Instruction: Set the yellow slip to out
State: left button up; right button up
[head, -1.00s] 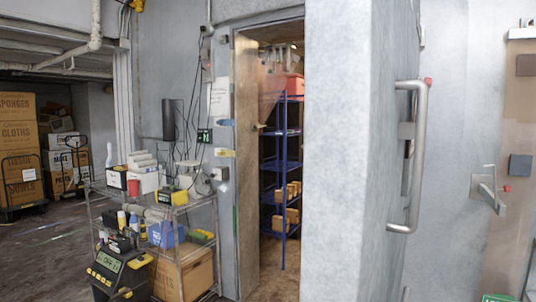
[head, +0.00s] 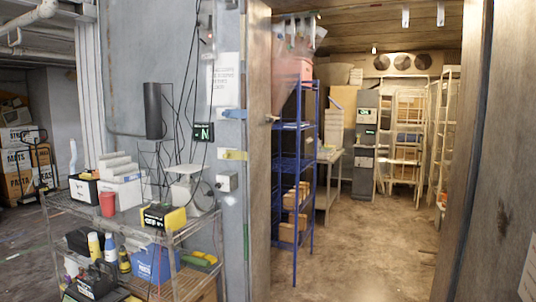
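A small yellow slip (head: 234,155) sits on the grey door-frame post, left of the freezer opening. It lies roughly level, and its position on any in or out marking is too small to read. A similar blue slip (head: 233,114) is above it on the same post. A white printed notice (head: 226,78) hangs above the blue slip, its text unreadable. Neither of my grippers shows in the head view.
A wire shelf cart (head: 150,232) with boxes, a red cup and devices stands in front of the wall at lower left. The freezer doorway is open, with a blue rack (head: 295,165) just inside and clear floor (head: 375,240) beyond. A brown panel edge (head: 465,160) borders the opening at right.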

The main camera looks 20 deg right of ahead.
aim_at(229, 154)
jog(key=i+z, duration=0.25)
jog(key=i, duration=0.3)
jog(key=i+z, duration=0.3)
jog(key=i, duration=0.25)
jog(key=i+j+u, duration=0.1)
jog(key=i, duration=0.15)
